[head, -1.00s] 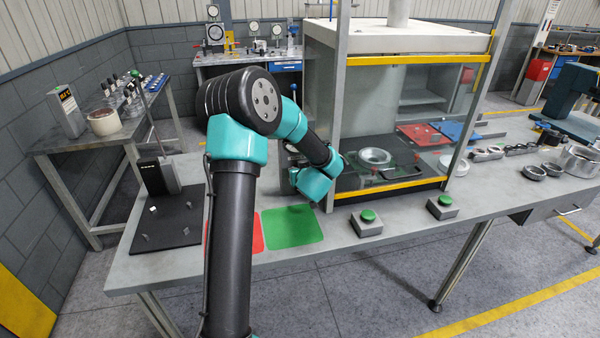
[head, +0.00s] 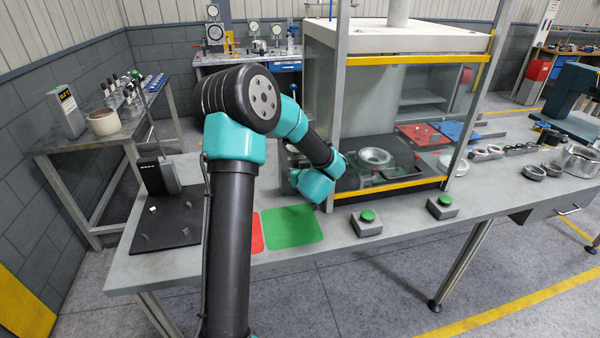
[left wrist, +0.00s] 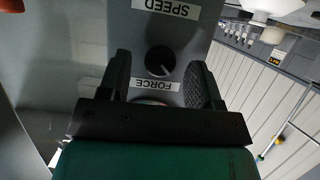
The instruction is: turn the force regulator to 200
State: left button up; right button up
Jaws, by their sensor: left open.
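The force regulator (left wrist: 159,61) is a dark round knob with a thin pale pointer mark on a grey panel (left wrist: 203,33), seen in the left wrist view. A white FORCE label (left wrist: 153,85) is upside down just below it, and a SPEED label (left wrist: 160,8) is at the top. No scale figures are readable. My left gripper (left wrist: 160,66) is open, its two black fingers left and right of the knob in the picture; whether they touch it I cannot tell. In the head view its wrist (head: 313,184) hides the fingers, and the regulator is not visible. My right gripper is not in view.
A glass-sided press enclosure (head: 405,45) stands just right of my left wrist, with a ring-shaped part (head: 374,157) inside. Two green push buttons (head: 367,216) (head: 445,201) sit at the bench front. A green pad (head: 292,228) lies below the wrist.

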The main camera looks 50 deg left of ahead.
pick_arm(q)
jog(key=v, duration=1.6)
jog(key=shift+f, duration=0.1)
